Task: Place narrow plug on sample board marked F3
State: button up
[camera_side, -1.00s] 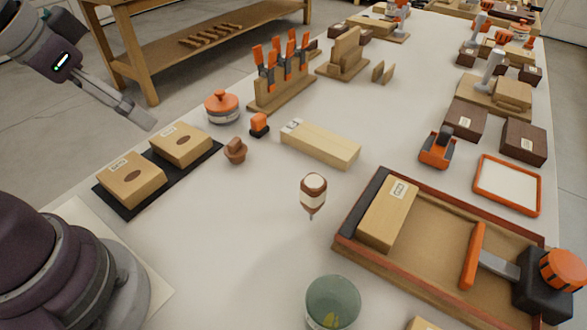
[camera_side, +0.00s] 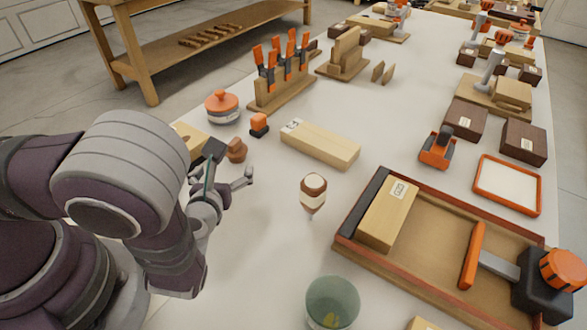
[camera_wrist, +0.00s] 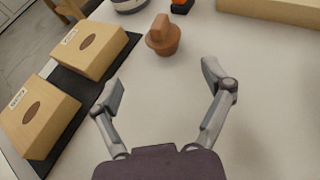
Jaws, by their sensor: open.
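A brown plug (camera_side: 236,150) with a tapered round body and a block-shaped top stands upright on the white table. It also shows in the wrist view (camera_wrist: 163,40), beyond my fingers. My gripper (camera_side: 232,165) is open and empty, low over the table just short of the plug. In the wrist view its fingers (camera_wrist: 164,82) are spread, with bare table between them. Two pale wooden boards, a nearer one (camera_wrist: 40,122) and a farther one (camera_wrist: 88,50), lie at the left, each with a dark oval and a label. I cannot read which is F3.
The boards lie on a black mat (camera_wrist: 68,80).

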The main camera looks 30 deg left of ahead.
jog(key=x, duration=0.9)
jog(key=shift+w+d+r, duration=0.15)
jog(key=shift+w, duration=0.05)
jog(key=c, duration=1)
notch_tip(320, 180, up, 9)
jog(key=shift+r, duration=0.15)
jog(key=shift+s+d+r, duration=0.1)
jog(key=shift+d+r, duration=0.1)
jog(key=shift+d, duration=0.15)
jog(key=s+d+f+m+t+h, duration=0.1)
jog(key=s+d+m+t+h, duration=0.15)
jog(key=d+m+h, duration=0.45)
send_over(320, 137)
jog(key=shift+s+f+n, duration=0.3)
jog(key=shift+f+n, duration=0.1)
jog(key=shift+f, duration=0.5)
jog(key=shift+w+f, duration=0.2)
jog(key=shift+f, duration=1.6)
